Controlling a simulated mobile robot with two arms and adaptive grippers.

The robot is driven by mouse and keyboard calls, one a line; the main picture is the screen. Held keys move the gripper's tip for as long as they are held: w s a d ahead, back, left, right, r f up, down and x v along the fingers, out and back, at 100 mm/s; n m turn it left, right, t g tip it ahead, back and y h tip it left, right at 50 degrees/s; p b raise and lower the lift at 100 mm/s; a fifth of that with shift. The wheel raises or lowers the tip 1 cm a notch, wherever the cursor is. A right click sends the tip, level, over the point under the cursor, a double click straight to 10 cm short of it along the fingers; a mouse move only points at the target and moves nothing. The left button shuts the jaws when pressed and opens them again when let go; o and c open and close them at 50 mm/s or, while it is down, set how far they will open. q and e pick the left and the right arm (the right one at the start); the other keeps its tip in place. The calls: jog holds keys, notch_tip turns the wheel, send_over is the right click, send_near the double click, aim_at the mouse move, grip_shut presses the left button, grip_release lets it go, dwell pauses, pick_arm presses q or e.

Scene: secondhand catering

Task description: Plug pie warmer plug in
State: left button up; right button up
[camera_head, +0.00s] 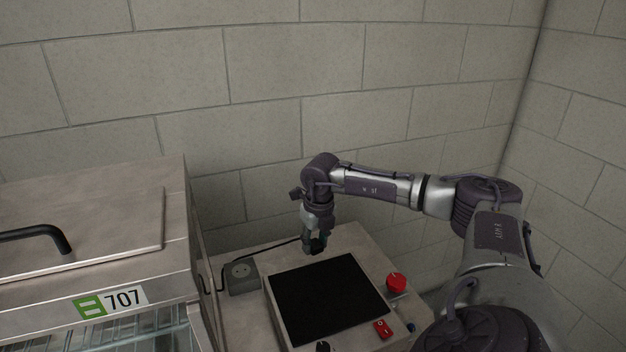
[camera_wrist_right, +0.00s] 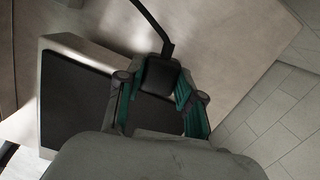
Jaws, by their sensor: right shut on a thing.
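My right gripper (camera_head: 315,245) points down above the back edge of the box with the black panel. In the right wrist view its green-padded fingers (camera_wrist_right: 157,92) are shut on a dark plug (camera_wrist_right: 160,75). A black cord (camera_wrist_right: 151,22) runs away from the plug. A grey socket box (camera_head: 243,277) with a round outlet on top stands left of the gripper, apart from it. The pie warmer (camera_head: 180,225), a metal cabinet with a glass front and a 707 label, stands at the left. My left gripper is not in view.
The box (camera_head: 377,265) with the black panel (camera_head: 327,299) has a red button (camera_head: 396,282) and a red switch (camera_head: 382,329). A block wall (camera_head: 260,120) rises close behind. A narrow counter strip (camera_head: 238,322) is clear in front of the socket box.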

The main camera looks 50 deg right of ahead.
jog(key=shift+d+m, duration=0.3)
jog(key=shift+m, duration=0.8)
jog(key=shift+s, duration=0.1)
jog(key=shift+a, duration=0.1)
jog(key=shift+w+a+p, duration=0.35)
jog(key=shift+w+a, duration=0.35)
jog(key=shift+a, duration=0.05)
jog(key=shift+w+a+f, duration=0.15)
jog(key=shift+w+a, duration=2.85)
jog(key=shift+a, duration=0.05)
jog(key=shift+w+a+f, duration=0.15)
jog(key=shift+w+a, duration=2.8)
jog(key=shift+a, duration=0.1)
jog(key=shift+f, duration=0.1)
